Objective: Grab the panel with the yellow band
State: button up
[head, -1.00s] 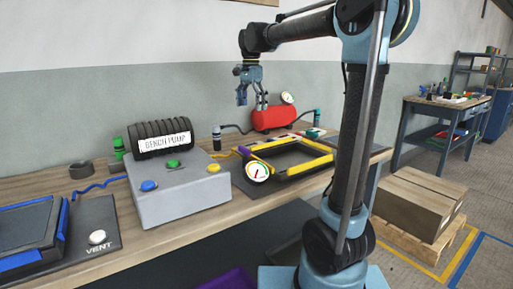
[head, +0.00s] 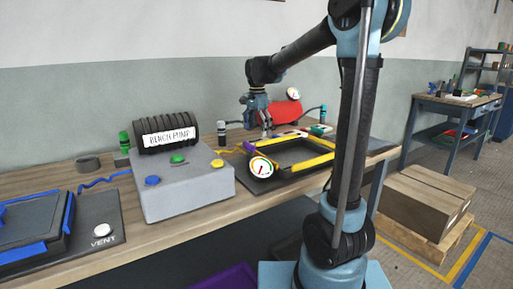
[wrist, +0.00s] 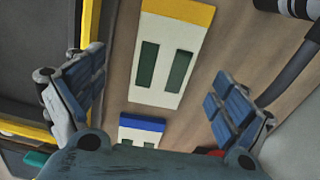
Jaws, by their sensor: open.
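In the wrist view, the panel with the yellow band (wrist: 158,65) is a flat cream-white plate with two dark green slots. It lies on the wooden bench top between my spread fingers, its yellow end toward the top edge. My gripper (wrist: 155,98) is open and empty, above the panel and apart from it. A second panel with a blue band (wrist: 141,130) lies just below it, partly hidden by my gripper body. In the head view, my gripper (head: 266,130) points down behind the black mould frame; the yellow-banded panel is hard to make out there.
The mould frame with yellow edging (head: 308,163) and a round gauge (head: 261,168) stand close in front of my gripper. A red tank (head: 285,111) with a hose stands behind. The grey bench pump (head: 180,190) is to the left.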

aim_at(257, 140)
jog(key=f, duration=0.2)
jog(key=w+f, duration=0.1)
jog(key=f, duration=0.1)
jog(key=shift+a, duration=0.1)
jog(key=shift+s+f, duration=0.1)
jog(key=shift+f, duration=0.55)
jog(key=c, duration=1.2)
